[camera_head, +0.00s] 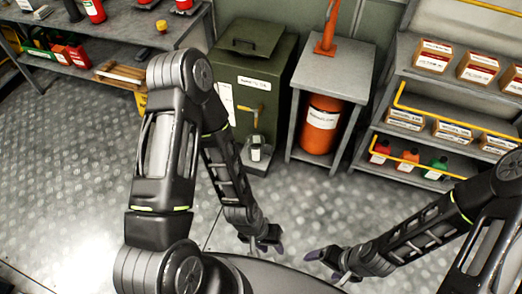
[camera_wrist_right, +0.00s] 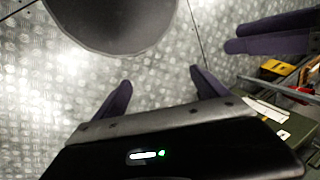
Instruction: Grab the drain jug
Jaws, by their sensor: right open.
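A small clear jug with a pale label, which looks like the drain jug (camera_head: 257,148), stands on a low ledge below the tap of a dark green tank (camera_head: 240,90) in the head view. Both grippers are well in front of it and apart from it. My left gripper (camera_head: 266,246) hangs low near the middle, its fingers apart and empty. Its dark fingers also show at the upper right of the right wrist view (camera_wrist_right: 272,34). My right gripper (camera_head: 327,262) is open and empty; bare floor shows between its fingers in the right wrist view (camera_wrist_right: 160,88). The jug is not clearly visible there.
An orange drum (camera_head: 320,126) sits under a grey stand (camera_head: 331,74) right of the tank. A shelf with boxes and bottles (camera_head: 408,159) is at the right. A workbench (camera_head: 118,45) is at the back left. The metal floor (camera_head: 70,150) is largely clear.

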